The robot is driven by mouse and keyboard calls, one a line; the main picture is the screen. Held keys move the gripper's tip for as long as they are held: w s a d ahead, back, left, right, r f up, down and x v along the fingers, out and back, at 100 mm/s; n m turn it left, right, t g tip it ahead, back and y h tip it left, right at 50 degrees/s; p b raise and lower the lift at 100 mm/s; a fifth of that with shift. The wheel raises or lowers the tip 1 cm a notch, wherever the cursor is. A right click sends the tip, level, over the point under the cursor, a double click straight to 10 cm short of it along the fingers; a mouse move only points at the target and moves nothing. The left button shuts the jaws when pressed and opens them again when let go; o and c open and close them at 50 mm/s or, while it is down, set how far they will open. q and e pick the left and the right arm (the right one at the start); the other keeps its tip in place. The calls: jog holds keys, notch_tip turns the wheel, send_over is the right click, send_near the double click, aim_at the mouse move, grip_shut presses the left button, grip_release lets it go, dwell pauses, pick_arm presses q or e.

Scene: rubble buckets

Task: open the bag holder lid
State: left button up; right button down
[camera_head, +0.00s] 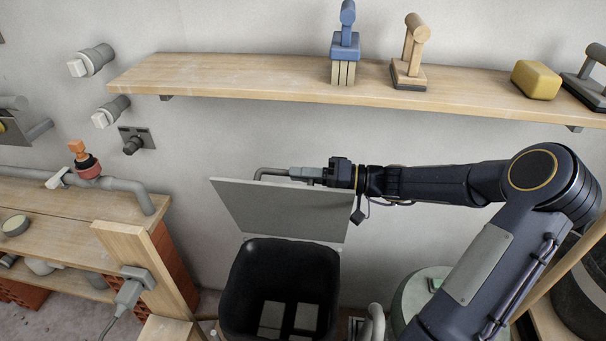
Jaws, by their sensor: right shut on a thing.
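The bag holder (240,287) is a black, open-topped bin at the bottom centre. Several pale blocks show inside it. Its flat grey lid (280,212) stands raised and tilted above and behind the opening, so the inside is visible. A grey bent handle (268,172) runs along the lid's upper edge. My right gripper (303,174) reaches in from the right and is shut on the handle at that edge; the fingertips are small here and partly blend with it. My left gripper is out of view.
A wooden shelf (230,84) above carries a blue-handled brush (345,45), a wooden-handled tool (408,60) and a yellow sponge (536,80). A wooden bench (70,202) with pipes stands left. A round pale-green lidded container (415,295) stands right of the bin.

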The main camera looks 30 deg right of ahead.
jog(key=w+d+m+p, duration=0.1)
jog(key=w+d+m, duration=0.2)
jog(key=w+d, duration=0.2)
jog(key=shift+w, duration=0.75)
jog(key=c, duration=1.4)
grip_release()
jog(key=shift+r, duration=0.1)
jog(key=b+v, duration=0.1)
jog(key=v, duration=0.6)
jog(key=shift+s+d, duration=0.3)
jog(key=shift+d, duration=0.1)
